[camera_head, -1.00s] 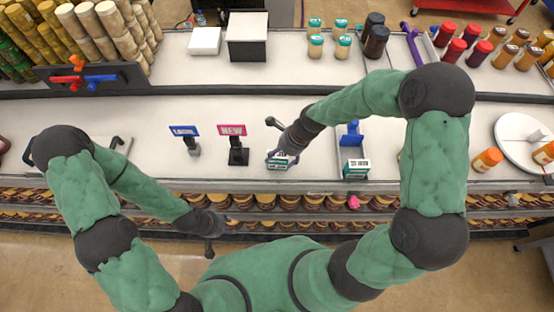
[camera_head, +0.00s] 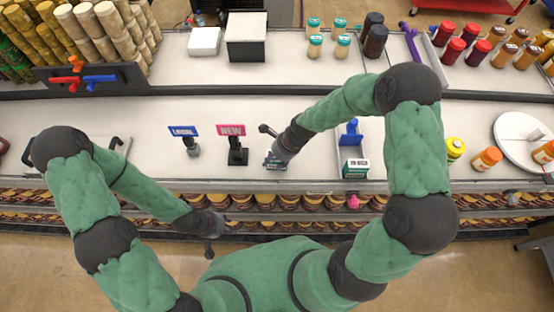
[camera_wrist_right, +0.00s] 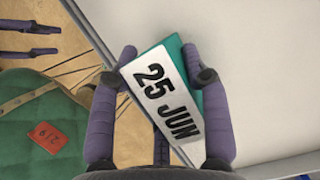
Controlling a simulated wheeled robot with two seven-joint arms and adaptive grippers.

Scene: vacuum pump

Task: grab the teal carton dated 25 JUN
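The teal carton (camera_wrist_right: 188,58) with a white face printed "25 JUN" is between the fingers of my right gripper (camera_wrist_right: 160,62) in the right wrist view. Both fingertips touch its sides, and the carton looks slanted relative to the fingers. In the head view the same carton (camera_head: 275,164) shows small at the front of the white counter, partly covered by my right gripper (camera_head: 277,155). I cannot tell whether it is clear of the surface. My left gripper (camera_head: 214,225) hangs low in front of the counter; its fingers show apart and empty in the right wrist view (camera_wrist_right: 30,38).
A blue sign (camera_head: 184,131) and a pink "NEW" sign (camera_head: 231,130) stand left. Jars (camera_head: 310,203) line the shelf below. The counter between the signs and left tray is clear.

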